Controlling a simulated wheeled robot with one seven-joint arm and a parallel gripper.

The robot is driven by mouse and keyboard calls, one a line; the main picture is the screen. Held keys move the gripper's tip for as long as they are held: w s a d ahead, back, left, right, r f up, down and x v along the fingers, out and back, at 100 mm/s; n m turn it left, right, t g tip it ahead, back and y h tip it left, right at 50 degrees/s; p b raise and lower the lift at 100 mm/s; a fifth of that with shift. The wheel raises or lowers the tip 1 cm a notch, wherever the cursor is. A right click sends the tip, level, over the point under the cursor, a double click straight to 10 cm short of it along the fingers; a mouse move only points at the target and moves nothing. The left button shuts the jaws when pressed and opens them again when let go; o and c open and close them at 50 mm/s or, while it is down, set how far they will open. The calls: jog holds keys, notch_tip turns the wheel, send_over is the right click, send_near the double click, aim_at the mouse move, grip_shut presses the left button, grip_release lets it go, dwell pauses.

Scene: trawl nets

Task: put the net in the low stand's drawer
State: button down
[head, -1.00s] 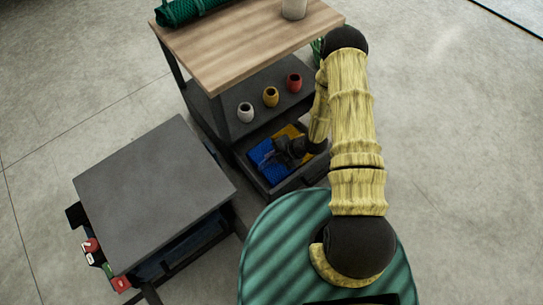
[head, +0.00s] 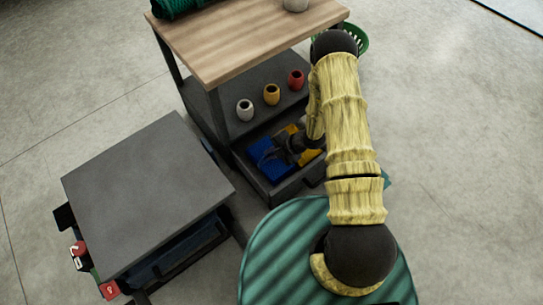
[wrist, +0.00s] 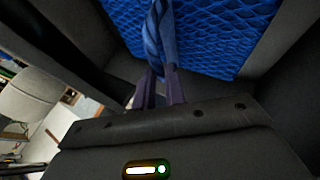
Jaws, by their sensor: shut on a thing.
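The blue net (head: 264,161) lies in the open lower drawer (head: 283,192) of the wood-topped bench, beside something yellow. My gripper (head: 284,152) reaches down into that drawer. In the wrist view my gripper (wrist: 160,88) is shut on a blue strip of the net, and the netted mass (wrist: 215,35) fills the top of the view. The low stand (head: 150,190) with a dark grey top is at the left. A dark-blue opening with a bar-like front (head: 190,258) shows on its near right side; whether this drawer stands open I cannot tell.
The bench's wooden top (head: 245,40) carries a rolled green net (head: 180,6) and a pale cup (head: 295,4). White (head: 245,110), yellow (head: 271,94) and red (head: 296,79) pots stand on its shelf. A green basket (head: 361,40) is behind my arm. Floor at the right is clear.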

dwell(0.3)
jog(key=c, duration=1.5)
grip_release()
jog(key=shift+f, duration=0.1)
jog(key=shift+o, duration=0.2)
jog(key=p+v, duration=0.6)
jog(key=v, duration=0.6)
